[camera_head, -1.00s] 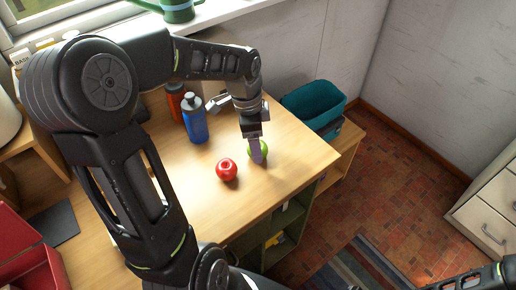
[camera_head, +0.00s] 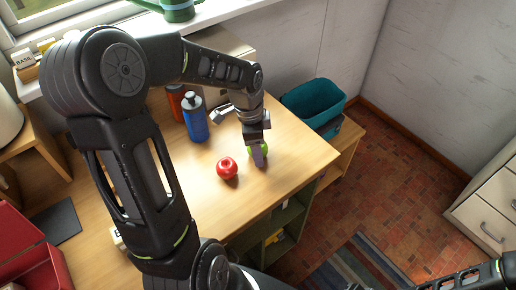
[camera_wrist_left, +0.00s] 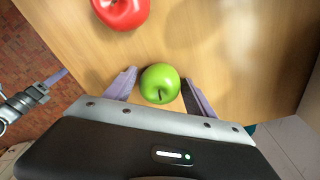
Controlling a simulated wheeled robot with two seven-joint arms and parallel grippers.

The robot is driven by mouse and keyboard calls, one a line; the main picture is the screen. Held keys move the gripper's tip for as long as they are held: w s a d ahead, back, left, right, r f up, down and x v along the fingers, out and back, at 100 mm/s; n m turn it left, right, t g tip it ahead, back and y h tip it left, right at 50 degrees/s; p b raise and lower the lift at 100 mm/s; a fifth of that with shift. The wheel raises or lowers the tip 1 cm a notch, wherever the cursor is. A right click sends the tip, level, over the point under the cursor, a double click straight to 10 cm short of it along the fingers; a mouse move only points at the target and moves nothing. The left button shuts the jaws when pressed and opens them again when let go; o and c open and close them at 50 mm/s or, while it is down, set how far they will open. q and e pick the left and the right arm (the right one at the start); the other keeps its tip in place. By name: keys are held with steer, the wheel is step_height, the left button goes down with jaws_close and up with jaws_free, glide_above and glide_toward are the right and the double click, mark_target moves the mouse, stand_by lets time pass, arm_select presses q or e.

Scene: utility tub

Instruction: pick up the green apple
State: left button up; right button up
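The green apple (camera_wrist_left: 160,84) sits on the wooden tabletop (camera_wrist_left: 220,50), between the two spread fingers of my left gripper (camera_wrist_left: 158,88) in the left wrist view. Small gaps show between the apple and each finger. In the head view the left gripper (camera_head: 257,150) points down over the apple (camera_head: 265,149), and its finger hides much of the fruit. A red apple (camera_head: 227,168) lies just left of it. My right arm shows at the bottom right of the head view, but its gripper is out of frame.
A blue bottle (camera_head: 195,118) and a red bottle (camera_head: 176,102) stand behind the apples. A teal tub (camera_head: 313,101) is right of the table on a lower wooden surface. A red box (camera_head: 25,250) is at the left.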

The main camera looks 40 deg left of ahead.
arm_select(q)
steer(key=c, duration=1.3)
steer(key=shift+o, duration=0.2)
step_height(320, 180, up, 10)
steer(key=shift+r+b, duration=0.1)
steer(key=shift+b, duration=0.55)
